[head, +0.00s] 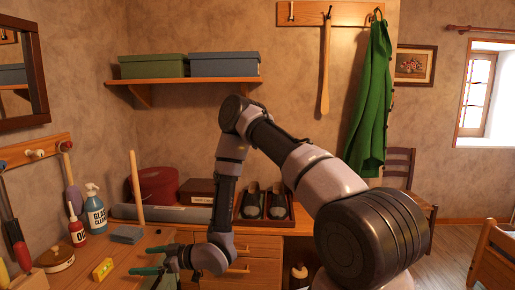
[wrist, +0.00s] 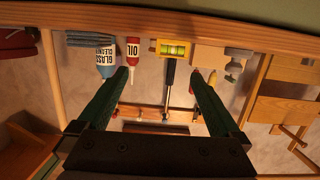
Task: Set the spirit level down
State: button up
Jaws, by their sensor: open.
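The spirit level (head: 103,268) is a small yellow block with a greenish vial. It rests on the wooden worktop (head: 75,279) at the lower left in the head view. My gripper (head: 139,261) has green fingers, is open and empty, and stands to the right of the level with a gap between them. In the wrist view, which looks upside down, the level (wrist: 172,49) shows beyond the fingertips, between the two finger lines of my gripper (wrist: 158,73). Neither finger touches it.
A glass cleaner bottle (head: 96,210), a red oil bottle (head: 76,226) and a blue-grey cloth stack (head: 127,234) stand behind the level. Shoes (head: 252,202) sit in a tray further back.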

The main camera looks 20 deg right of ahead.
jog(key=w+d+r+m+t+h, duration=0.1)
jog(key=w+d+r+m+h, duration=0.1)
jog(key=w+d+r+h, duration=0.4)
jog(key=w+d+r+m+t+h, duration=0.25)
jog(key=w+d+r, duration=0.35)
jog(key=d+r, duration=0.55)
jog(key=s+d+r+m+h, duration=0.2)
jog(key=d+r+m, duration=0.1)
jog(key=d+r, duration=0.35)
jog(key=s+d+r+m+h, duration=0.2)
jog(key=s+d+r, duration=0.1)
jog(key=d+r, duration=0.3)
jog(key=s+d+r+m+g, duration=0.1)
jog(key=s+r+m, duration=0.3)
jog(key=s, duration=0.7)
jog(key=s+d+r+m+g, duration=0.2)
jog(key=s+d+r+m, duration=0.2)
jog(key=s+r, duration=0.3)
jog(key=s, duration=0.5)
jog(key=shift+s+r, duration=0.2)
